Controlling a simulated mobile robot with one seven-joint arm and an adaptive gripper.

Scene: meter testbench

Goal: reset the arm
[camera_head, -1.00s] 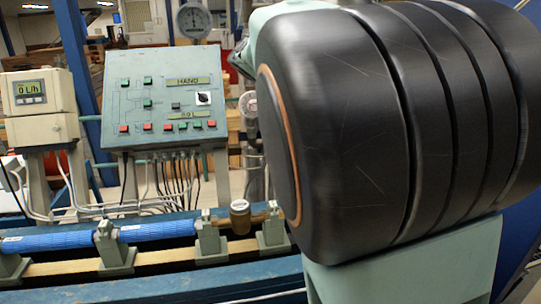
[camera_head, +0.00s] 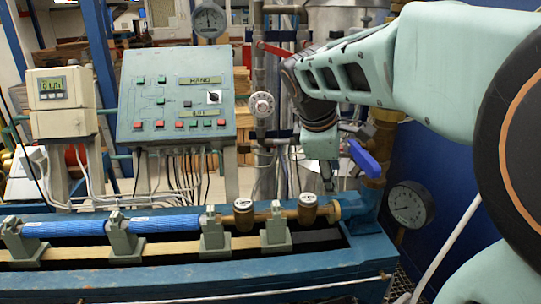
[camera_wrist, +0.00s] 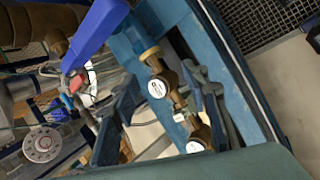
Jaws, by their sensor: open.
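My arm reaches in from the right of the head view and bends down over the test bench. My gripper (camera_head: 327,182) hangs at its end, pointing down, just left of the blue valve handle (camera_head: 362,158) and above the pipe's right end. In the wrist view my gripper (camera_wrist: 163,100) has its two dark fingers spread apart, with nothing held between them. Two brass water meters (camera_head: 243,214) (camera_head: 308,208) sit in the pipe line below; they also show beyond the fingers in the wrist view (camera_wrist: 158,88).
A control panel (camera_head: 175,100) and a flow display (camera_head: 60,92) stand behind the bench. A blue pipe (camera_head: 110,226) runs along the blue bench (camera_head: 200,278). A round gauge (camera_head: 411,204) is at the bench's right end. A red-handled valve (camera_head: 275,50) is behind my arm.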

